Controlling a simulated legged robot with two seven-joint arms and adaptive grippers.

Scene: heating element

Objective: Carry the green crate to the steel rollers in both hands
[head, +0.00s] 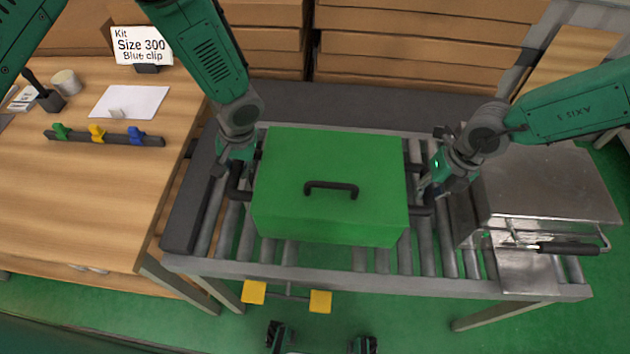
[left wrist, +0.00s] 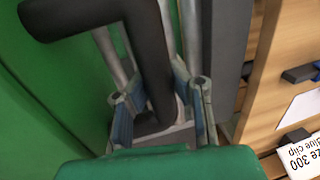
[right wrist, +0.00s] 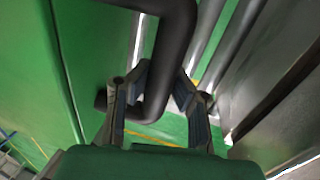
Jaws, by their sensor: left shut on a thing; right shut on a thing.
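The green crate (head: 330,215) is a closed box with a black handle (head: 331,188) on its lid and black side handles. It is over the steel rollers (head: 360,258); I cannot tell whether it rests on them. My left gripper (head: 237,178) is shut on the left side handle (head: 238,194), which also shows in the left wrist view (left wrist: 148,60). My right gripper (head: 428,190) is shut on the right side handle (head: 424,210), which shows between the fingers in the right wrist view (right wrist: 170,60).
A steel case (head: 545,190) with a black handle stands at the right end of the rollers. A wooden table (head: 90,200) at left holds a sign (head: 141,45) and a rail (head: 100,138) of coloured clips. Cardboard boxes (head: 410,50) line the back. Yellow pedals (head: 320,301) sit below.

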